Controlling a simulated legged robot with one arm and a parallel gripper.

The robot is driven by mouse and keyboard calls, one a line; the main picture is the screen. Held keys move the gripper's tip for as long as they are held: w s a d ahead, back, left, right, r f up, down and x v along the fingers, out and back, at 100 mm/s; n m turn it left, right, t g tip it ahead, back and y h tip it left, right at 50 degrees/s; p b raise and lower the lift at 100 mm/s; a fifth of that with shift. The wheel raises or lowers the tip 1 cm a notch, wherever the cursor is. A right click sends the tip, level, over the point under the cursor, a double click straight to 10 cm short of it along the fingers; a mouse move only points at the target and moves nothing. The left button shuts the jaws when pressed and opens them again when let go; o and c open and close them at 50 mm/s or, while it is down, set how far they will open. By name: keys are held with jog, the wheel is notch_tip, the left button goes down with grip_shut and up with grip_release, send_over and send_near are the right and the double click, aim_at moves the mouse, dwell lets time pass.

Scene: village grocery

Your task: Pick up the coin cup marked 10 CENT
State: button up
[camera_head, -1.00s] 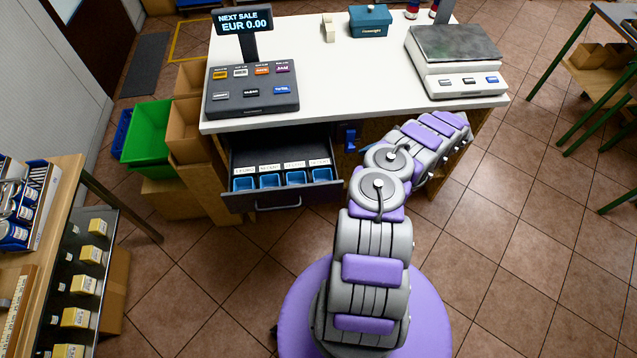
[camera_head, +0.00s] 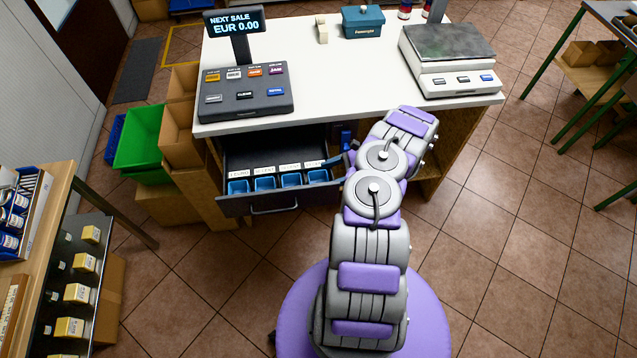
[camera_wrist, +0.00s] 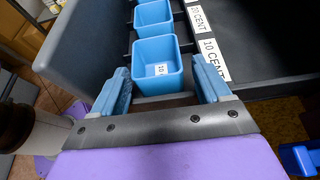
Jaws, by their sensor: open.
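The coin cup marked 10 CENT (camera_head: 318,177) is the rightmost of the blue cups in the open drawer (camera_head: 272,204) under the counter. In the wrist view this square, open-topped cup (camera_wrist: 155,54) stands just ahead of my gripper (camera_wrist: 160,66), with a small marked slip on its inner floor. A 10 CENT label (camera_wrist: 210,58) lies on the drawer beside it. My gripper's two light-blue fingers are apart, one toward each side of the cup, with nothing held. Contact cannot be made out. In the head view my gripper (camera_head: 338,163) is at the drawer's right end, largely hidden by my arm.
Another blue cup (camera_wrist: 153,16) stands right behind in the row. The drawer front (camera_wrist: 88,35) rises at left in the wrist view. The counter top (camera_head: 345,80) overhangs the drawer, carrying a till (camera_head: 245,92) and scale (camera_head: 450,60). A blue object (camera_wrist: 300,158) is at lower right.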

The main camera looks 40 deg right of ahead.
aim_at(318, 179)
jog(key=b+x, duration=0.1)
jog(key=x, duration=0.4)
jog(key=shift+s+f, duration=0.15)
jog(key=shift+s, duration=0.05)
jog(key=shift+c, duration=0.2)
jog(key=c, duration=0.7)
jog(key=shift+o, duration=0.2)
